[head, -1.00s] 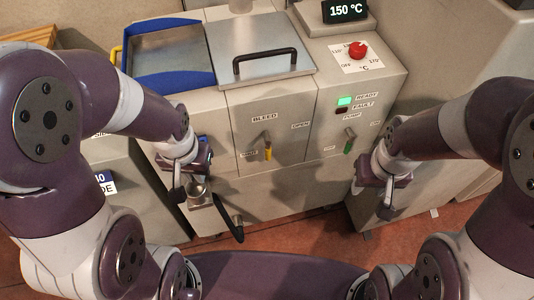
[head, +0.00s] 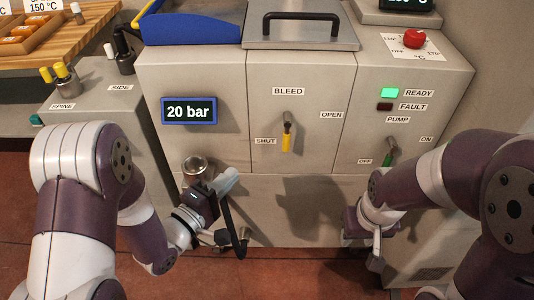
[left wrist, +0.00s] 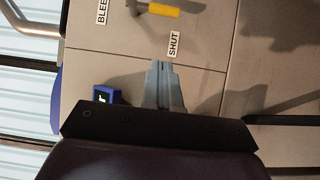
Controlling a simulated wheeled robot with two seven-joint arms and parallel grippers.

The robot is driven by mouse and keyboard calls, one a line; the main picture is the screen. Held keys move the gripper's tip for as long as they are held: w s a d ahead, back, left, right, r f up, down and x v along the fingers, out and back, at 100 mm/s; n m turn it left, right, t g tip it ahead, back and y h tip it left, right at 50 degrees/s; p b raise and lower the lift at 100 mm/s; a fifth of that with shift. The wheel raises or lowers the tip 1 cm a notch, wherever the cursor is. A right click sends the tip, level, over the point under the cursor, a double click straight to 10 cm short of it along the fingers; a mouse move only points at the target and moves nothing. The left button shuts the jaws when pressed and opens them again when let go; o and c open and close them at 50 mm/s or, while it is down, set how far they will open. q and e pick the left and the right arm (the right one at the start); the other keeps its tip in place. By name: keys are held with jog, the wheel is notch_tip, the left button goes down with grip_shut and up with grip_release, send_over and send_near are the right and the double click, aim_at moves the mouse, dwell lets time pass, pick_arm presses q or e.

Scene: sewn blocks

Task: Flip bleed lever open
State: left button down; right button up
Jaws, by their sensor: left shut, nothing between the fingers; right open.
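The bleed lever (head: 286,140) has a yellow tip and hangs downward on the front panel, beneath the BLEED label and beside the SHUT label (head: 265,141). The OPEN label (head: 331,115) is up to its right. In the left wrist view, the lever's yellow handle (left wrist: 163,10) shows at the top edge. My left gripper (head: 232,176) is shut and empty, below and left of the lever and apart from it. Its closed fingers (left wrist: 159,66) point toward the panel near SHUT. My right gripper (head: 358,222) is open, low and right of the lever; its fingertips are hard to make out.
A 20 bar display (head: 189,111) is left of the lever. A green-tipped pump lever (head: 389,152) is to the right, near my right arm. A round metal fitting (head: 195,168) and a black handle (head: 232,215) are close to my left gripper. The panel around the bleed lever is clear.

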aim_at(287, 136)
pick_arm(q)
jog(key=shift+d, duration=0.1)
jog(key=s+d+b+x, duration=0.1)
jog(key=d+b+x, duration=0.1)
jog(key=x, duration=1.1)
jog(key=shift+s, duration=0.3)
jog(key=shift+d+f, duration=0.1)
